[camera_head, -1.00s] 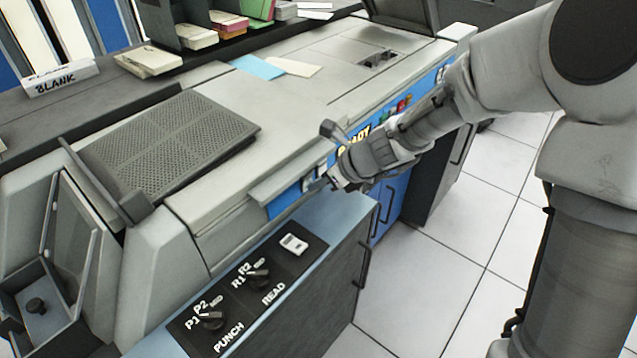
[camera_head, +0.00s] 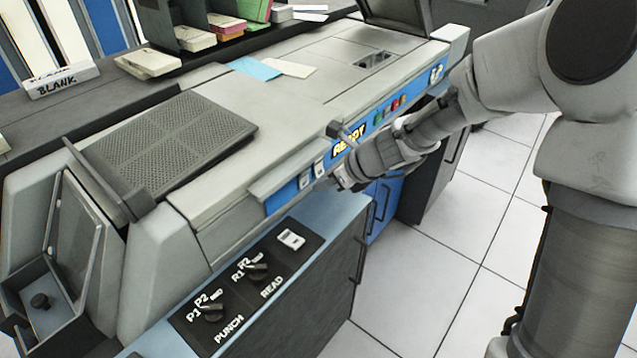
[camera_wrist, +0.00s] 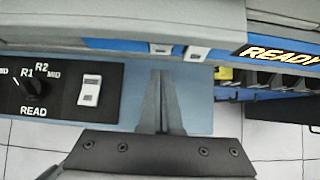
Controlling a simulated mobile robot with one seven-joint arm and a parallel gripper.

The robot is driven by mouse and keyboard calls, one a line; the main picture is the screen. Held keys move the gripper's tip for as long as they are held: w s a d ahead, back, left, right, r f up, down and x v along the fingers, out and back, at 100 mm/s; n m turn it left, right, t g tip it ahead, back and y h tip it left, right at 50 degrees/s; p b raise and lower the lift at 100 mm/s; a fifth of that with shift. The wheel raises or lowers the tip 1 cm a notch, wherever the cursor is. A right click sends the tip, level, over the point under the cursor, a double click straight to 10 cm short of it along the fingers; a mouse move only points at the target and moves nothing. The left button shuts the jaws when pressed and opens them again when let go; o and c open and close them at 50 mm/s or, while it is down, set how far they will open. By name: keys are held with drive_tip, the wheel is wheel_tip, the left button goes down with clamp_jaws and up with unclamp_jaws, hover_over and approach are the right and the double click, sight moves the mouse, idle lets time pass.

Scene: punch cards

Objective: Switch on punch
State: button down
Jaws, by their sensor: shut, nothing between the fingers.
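A PUNCH rotary knob (camera_head: 212,312) and a READ rotary knob (camera_head: 256,272) sit on the black control plate, with a white rocker switch (camera_head: 291,240) beyond them. This rocker also shows in the wrist view (camera_wrist: 90,91), right of the READ knob. Two small white switches sit on the blue front strip, one left (camera_wrist: 160,48) and one right (camera_wrist: 197,53). No readable label tells which one is for punch. My gripper (camera_wrist: 160,75) is shut and empty over the blue-grey ledge, just below these two switches. In the head view its tips (camera_head: 335,183) are partly hidden.
A yellow READY label (camera_head: 348,142) and coloured buttons (camera_head: 390,110) lie along the blue strip. A lever (camera_head: 340,132) sticks out above my wrist. The perforated grey cover (camera_head: 170,140) lies on top of the machine. Tiled floor (camera_head: 440,260) is clear at the right.

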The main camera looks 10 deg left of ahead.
drive_tip(key=shift+s+d+f, duration=0.1)
drive_tip(key=shift+s+d, duration=0.2)
drive_tip(key=shift+d, duration=0.3)
drive_tip(key=s+d+f+p+v, duration=0.1)
drive_tip(key=p+v, duration=0.2)
drive_tip(key=v, duration=0.7)
drive_tip(key=shift+d+f, duration=0.2)
drive_tip(key=shift+f, duration=0.05)
drive_tip(key=shift+w, duration=0.1)
drive_tip(key=s+d+r+n+t+h, duration=0.1)
drive_tip(key=s+d+r+n+h, duration=0.1)
drive_tip(key=s+d+r+n, duration=0.4)
drive_tip(key=s+d+r+n+h, duration=0.3)
drive_tip(key=s+n, duration=0.4)
drive_tip(key=n, duration=0.3)
drive_tip(key=s+d+r+n+t+h, duration=0.1)
drive_tip(key=s+d+r+n+h, duration=0.1)
drive_tip(key=s+d+r+n, duration=0.4)
wheel_tip(320, 180, up, 12)
drive_tip(key=a+n+p, duration=0.1)
drive_tip(key=n+p, duration=0.1)
drive_tip(key=p, duration=1.2)
drive_tip(key=shift+s+g, duration=0.3)
drive_tip(key=shift+s, duration=0.1)
